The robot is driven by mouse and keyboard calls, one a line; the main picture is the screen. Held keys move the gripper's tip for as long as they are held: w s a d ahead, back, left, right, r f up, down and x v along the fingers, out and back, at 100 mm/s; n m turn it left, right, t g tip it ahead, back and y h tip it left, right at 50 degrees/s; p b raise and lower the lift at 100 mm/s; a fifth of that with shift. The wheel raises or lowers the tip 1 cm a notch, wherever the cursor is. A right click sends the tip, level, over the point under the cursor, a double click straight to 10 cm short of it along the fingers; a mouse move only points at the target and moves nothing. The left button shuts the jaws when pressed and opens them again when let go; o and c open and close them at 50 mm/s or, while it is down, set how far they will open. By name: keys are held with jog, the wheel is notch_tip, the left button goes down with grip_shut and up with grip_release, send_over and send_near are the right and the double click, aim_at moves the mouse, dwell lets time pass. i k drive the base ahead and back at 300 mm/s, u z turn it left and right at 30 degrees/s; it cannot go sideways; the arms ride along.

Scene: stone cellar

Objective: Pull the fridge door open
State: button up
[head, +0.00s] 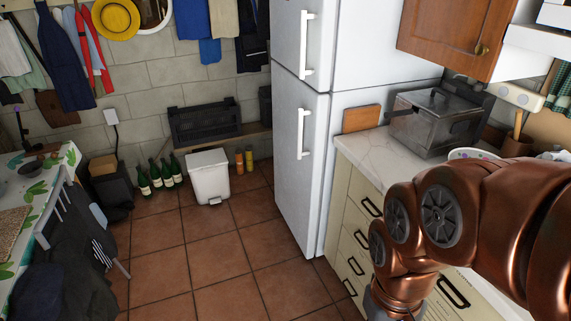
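A tall white fridge (352,58) stands at the centre right against the counter. Its upper door (290,45) has a vertical white handle (305,45). Its lower door (292,190) has a second vertical white handle (302,133). Both doors look closed. My copper-coloured arm reaches in from the right edge, over the counter drawers, and bends down out of the bottom of the picture. My gripper is not in view, and nothing touches either fridge handle in this picture.
The tiled floor (225,265) in front of the fridge is clear. A white pedal bin (208,178) and several green bottles stand along the back wall. A table (68,155) and a chair (55,215) stand at left.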

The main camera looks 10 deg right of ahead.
aim_at(301, 113)
jog(key=u, duration=0.4)
jog(key=k, duration=0.55)
jog(key=u, duration=1.05)
jog(key=i, duration=1.6)
jog(key=z, duration=0.8)
jog(key=i, duration=0.9)
jog(key=z, duration=0.8)
jog(key=i, duration=0.5)
jog(key=u, duration=1.05)
